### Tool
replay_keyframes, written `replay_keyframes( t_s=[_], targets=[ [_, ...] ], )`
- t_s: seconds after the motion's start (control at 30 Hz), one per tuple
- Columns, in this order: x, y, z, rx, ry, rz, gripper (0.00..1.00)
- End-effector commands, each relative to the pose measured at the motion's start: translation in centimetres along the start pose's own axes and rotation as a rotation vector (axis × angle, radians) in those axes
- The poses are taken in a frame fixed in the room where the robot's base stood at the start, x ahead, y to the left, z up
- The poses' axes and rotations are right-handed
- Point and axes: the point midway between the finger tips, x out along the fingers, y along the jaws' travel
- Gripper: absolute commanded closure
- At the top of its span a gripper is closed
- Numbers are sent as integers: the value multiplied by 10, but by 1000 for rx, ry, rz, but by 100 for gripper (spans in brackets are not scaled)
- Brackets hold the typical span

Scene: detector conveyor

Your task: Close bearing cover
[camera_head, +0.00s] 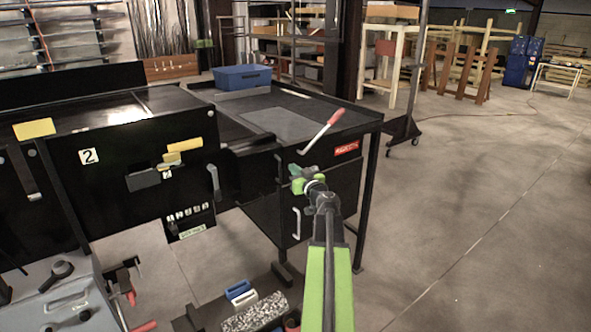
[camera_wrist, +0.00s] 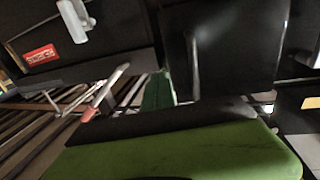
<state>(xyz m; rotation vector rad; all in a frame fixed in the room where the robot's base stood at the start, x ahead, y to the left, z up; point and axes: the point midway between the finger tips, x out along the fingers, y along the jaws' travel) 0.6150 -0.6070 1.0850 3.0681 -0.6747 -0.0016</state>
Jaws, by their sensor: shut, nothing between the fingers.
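No part is plainly marked as the bearing cover. On the black conveyor side beside the number 2 plate (camera_head: 89,156), a dark grey piece (camera_head: 143,179) sticks out next to yellow pieces (camera_head: 184,145); I cannot tell whether these are the cover or how far open it is. My gripper (camera_head: 303,183) is shut and empty, in front of the black cabinet, well right of those pieces. In the wrist view, my green finger (camera_wrist: 157,92) points towards dark panels, one with a grey upright handle (camera_wrist: 194,55). I cannot tell if it touches anything.
A red-handled lever (camera_head: 327,130) rises by the cabinet top, near a red label (camera_head: 346,148). A white handle (camera_head: 296,223) is below my gripper. A blue bin (camera_head: 242,77) stands on the conveyor. A tool tray (camera_head: 212,311) is low in front. The right floor is clear.

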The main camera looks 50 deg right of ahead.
Motion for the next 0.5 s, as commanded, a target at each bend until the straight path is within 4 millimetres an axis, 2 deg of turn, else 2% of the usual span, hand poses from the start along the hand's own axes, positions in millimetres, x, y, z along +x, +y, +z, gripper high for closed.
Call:
replay_keyframes(
  t_s=[0.03,0.2,0.33,0.5],
  targets=[
    [-17,0,0,0,0,2,100],
    [-62,6,0,0,0,2,100],
    [-86,11,0,0,0,1,100],
    [-99,14,0,0,0,0,100]
  ],
)
